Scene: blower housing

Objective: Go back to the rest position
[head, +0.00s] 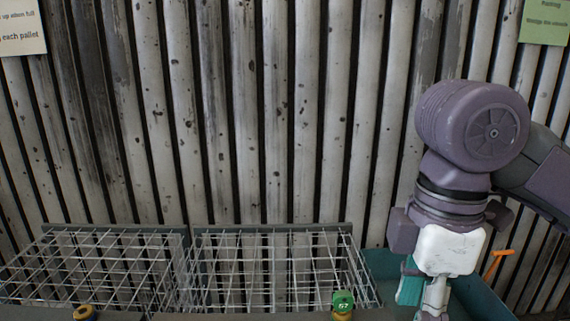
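My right arm comes in from the right, and its gripper (434,304) points down at the bottom right, over a teal bin (487,298). The fingertips run into the bottom edge of the picture, so I cannot tell whether they are open or shut. A teal piece (411,284) shows just left of the gripper; I cannot tell whether the gripper touches it. My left gripper is not in view.
Two wire-mesh baskets (95,232) (270,229) stand side by side at bottom left and centre. A green tag (343,300) marked 57 and a yellow round part (84,313) are at the front edge. An orange handle (497,262) rises by the bin. A ribbed wall stands behind.

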